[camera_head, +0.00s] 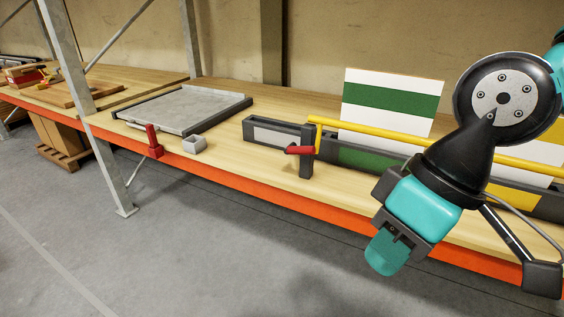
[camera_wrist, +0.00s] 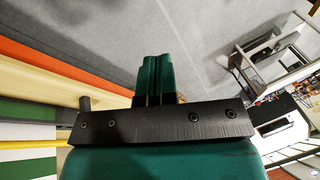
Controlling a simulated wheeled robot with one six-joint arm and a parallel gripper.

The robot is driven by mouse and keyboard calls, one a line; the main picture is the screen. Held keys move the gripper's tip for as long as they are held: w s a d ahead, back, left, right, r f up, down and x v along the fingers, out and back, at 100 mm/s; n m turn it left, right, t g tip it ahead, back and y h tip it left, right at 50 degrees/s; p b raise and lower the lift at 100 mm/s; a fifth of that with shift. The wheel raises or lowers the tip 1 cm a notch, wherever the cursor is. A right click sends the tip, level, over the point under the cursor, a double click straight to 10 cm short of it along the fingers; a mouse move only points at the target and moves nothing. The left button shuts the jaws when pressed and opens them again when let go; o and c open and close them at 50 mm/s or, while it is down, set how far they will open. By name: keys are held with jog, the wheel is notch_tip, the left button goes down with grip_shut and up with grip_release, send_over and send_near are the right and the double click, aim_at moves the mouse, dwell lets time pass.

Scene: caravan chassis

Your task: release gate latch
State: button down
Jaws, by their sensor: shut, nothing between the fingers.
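A red latch handle (camera_head: 299,150) sticks out to the left from a dark post (camera_head: 307,158) on the wooden bench. A long yellow bar (camera_head: 355,131) meets the top of this post and runs to the right behind my arm. My gripper (camera_head: 382,258) hangs in front of the bench's orange edge, to the right of and apart from the red handle. Its teal fingers (camera_wrist: 155,75) are closed together and empty in the wrist view. The red handle does not show clearly in the wrist view.
A second red lever (camera_head: 152,140) stands at the bench's front edge, beside a small grey block (camera_head: 195,145) and a grey tray (camera_head: 185,108). A green-and-white striped board (camera_head: 392,102) stands behind the yellow bar. The grey floor in front is clear.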

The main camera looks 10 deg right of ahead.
jog(key=shift+w, duration=0.1)
jog(key=shift+a, duration=0.1)
jog(key=w+a+f+m+t+y+b, duration=0.3)
jog(key=w+f+t+b, duration=0.1)
jog(key=w+b, duration=0.55)
jog(key=w+a+f+m+t+y+b, duration=0.3)
jog(key=w+f+m+t+b, duration=0.15)
jog(key=w+b, duration=0.5)
jog(key=w+a+f+m+t+y+b, duration=0.3)
jog(key=w+f+b, duration=0.2)
jog(key=w+b, duration=0.4)
jog(key=w+d+f+m+t+h+b, duration=0.4)
jog(key=d+m+t+h+b, duration=0.1)
jog(key=m, duration=0.3)
jog(key=w+d+f+m+t+h+b, duration=0.4)
jog(key=w+d+f+m+t+b, duration=0.1)
jog(key=m+b, duration=0.3)
jog(key=w+d+f+m+t+h+b, duration=0.4)
jog(key=d+f+m+t+h+b, duration=0.1)
jog(key=m, duration=0.3)
jog(key=shift+w+d+m+t+h+b, duration=0.15)
jog(key=shift+w+m+t+h+b, duration=0.2)
jog(key=shift+t+b, duration=0.3)
jog(key=shift+w+r, duration=0.1)
